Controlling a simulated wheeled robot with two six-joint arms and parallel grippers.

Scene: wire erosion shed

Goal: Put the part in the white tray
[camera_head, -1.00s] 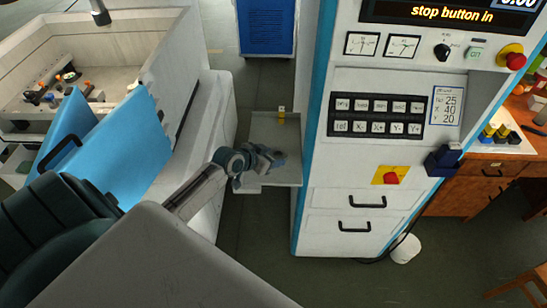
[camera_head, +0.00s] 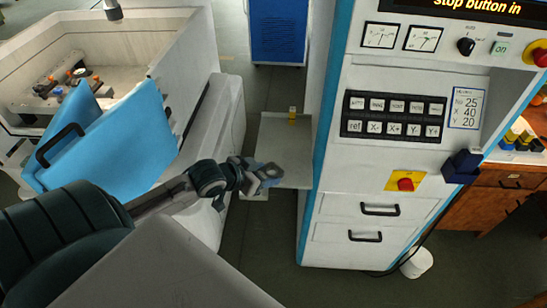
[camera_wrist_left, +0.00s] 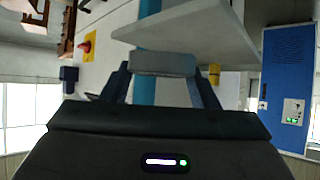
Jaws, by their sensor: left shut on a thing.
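My left gripper (camera_head: 268,174) is shut on a grey block-shaped part (camera_wrist_left: 163,64), which spans its two fingers in the left wrist view. In the head view the gripper and part overlap the near left portion of a pale, flat tray (camera_head: 287,137) beside the control cabinet. The tray also shows in the left wrist view (camera_wrist_left: 190,30), where the picture is roughly upside down; I cannot tell the exact gap between part and tray. My right gripper is not in view.
A small yellow item (camera_head: 293,114) stands at the tray's far edge. The control cabinet (camera_head: 385,160) with its red button borders the tray on the right. A pale machine with a blue door (camera_head: 110,130) is on the left. A blue cabinet (camera_head: 278,30) stands behind.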

